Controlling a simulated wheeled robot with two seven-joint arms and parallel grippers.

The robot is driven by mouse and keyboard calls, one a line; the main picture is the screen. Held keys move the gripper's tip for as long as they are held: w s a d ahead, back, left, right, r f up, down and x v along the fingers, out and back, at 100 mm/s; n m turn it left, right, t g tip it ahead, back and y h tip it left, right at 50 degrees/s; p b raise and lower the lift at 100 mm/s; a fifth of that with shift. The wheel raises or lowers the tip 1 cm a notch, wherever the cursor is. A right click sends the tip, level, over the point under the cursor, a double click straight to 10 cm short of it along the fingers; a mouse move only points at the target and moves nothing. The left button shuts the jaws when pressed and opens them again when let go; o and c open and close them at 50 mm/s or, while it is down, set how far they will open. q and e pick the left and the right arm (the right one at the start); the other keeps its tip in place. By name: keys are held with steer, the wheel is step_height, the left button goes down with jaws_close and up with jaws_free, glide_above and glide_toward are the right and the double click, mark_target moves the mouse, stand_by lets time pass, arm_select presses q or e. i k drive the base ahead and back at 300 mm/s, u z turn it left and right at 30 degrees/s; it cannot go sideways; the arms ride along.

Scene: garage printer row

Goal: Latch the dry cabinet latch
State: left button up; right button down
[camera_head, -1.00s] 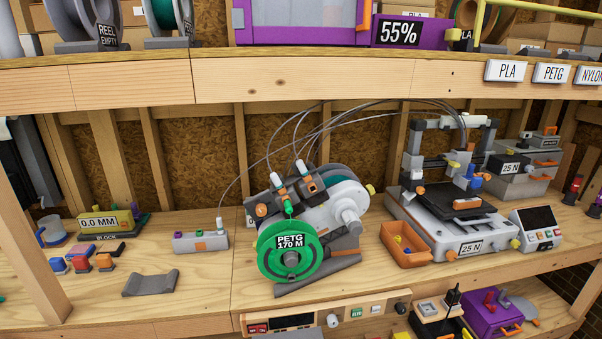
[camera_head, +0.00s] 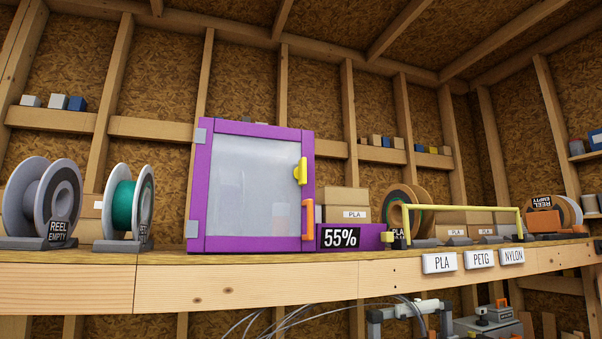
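The dry cabinet (camera_head: 199,215) is a purple box with a frosted clear door (camera_head: 255,190), standing on the upper shelf left of centre. The door looks shut, with grey hinges on its left side. A yellow latch (camera_head: 300,171) sits at the door's upper right edge. An orange handle (camera_head: 308,218) is below the latch. I cannot tell from here whether the latch is engaged. Neither of my grippers is in view.
The shelf (camera_head: 230,283) has two reels (camera_head: 45,200) (camera_head: 127,205) left of the cabinet. Boxes (camera_head: 345,202), a yellow rail (camera_head: 465,208) and more spools stand to the right. The air in front of the cabinet door is clear.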

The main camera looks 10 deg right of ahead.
mark_target(299, 171)
steer(key=u, duration=2.45)
steer(key=k, duration=0.95)
steer(key=z, duration=1.05)
